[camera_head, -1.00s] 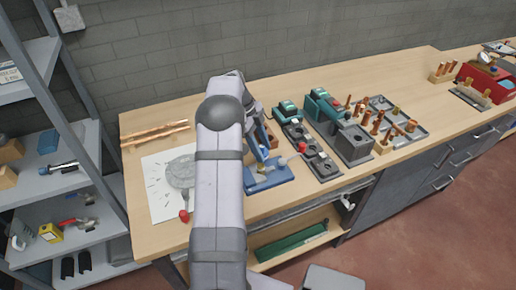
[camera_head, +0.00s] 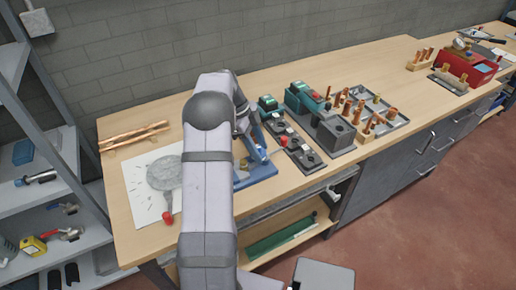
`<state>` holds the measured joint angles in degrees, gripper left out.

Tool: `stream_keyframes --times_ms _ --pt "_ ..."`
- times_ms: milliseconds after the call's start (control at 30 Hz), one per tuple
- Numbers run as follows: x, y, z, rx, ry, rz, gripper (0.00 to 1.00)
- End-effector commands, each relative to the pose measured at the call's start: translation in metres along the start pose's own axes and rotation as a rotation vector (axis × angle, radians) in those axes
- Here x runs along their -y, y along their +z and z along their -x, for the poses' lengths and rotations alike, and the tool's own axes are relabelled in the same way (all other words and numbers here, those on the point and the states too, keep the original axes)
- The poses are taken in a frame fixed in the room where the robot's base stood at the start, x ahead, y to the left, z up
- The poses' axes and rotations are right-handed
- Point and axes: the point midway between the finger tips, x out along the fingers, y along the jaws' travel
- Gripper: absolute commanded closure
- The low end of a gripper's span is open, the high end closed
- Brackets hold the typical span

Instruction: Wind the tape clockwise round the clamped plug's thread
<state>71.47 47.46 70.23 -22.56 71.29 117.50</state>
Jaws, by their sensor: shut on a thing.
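My gripper (camera_head: 254,140) is at the blue clamp stand, partly hidden behind my forearm. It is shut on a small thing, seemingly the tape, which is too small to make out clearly. The blue clamp stand (camera_head: 262,173) stands near the bench's front edge, its left part hidden by my arm. The clamped plug and its thread cannot be made out, and neither can any tape wound on them.
Right of the stand are a dark block rack (camera_head: 302,155), a green-and-grey machine (camera_head: 338,136) and a tray with copper fittings (camera_head: 385,108). Left lie a white sheet with a grey disc (camera_head: 165,172) and copper pipes (camera_head: 135,137). A red toolbox (camera_head: 470,66) stands far right.

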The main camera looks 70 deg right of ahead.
Motion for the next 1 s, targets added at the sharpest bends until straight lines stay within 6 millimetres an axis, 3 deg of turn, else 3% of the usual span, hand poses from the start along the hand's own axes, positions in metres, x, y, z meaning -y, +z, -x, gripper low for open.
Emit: stream_keyframes --times_ms 467,1000 --pt "-0.013 0.004 0.006 0.001 0.0 -0.001 0.73" --pt "-0.027 -0.007 0.001 0.001 -0.001 0.0 0.73"
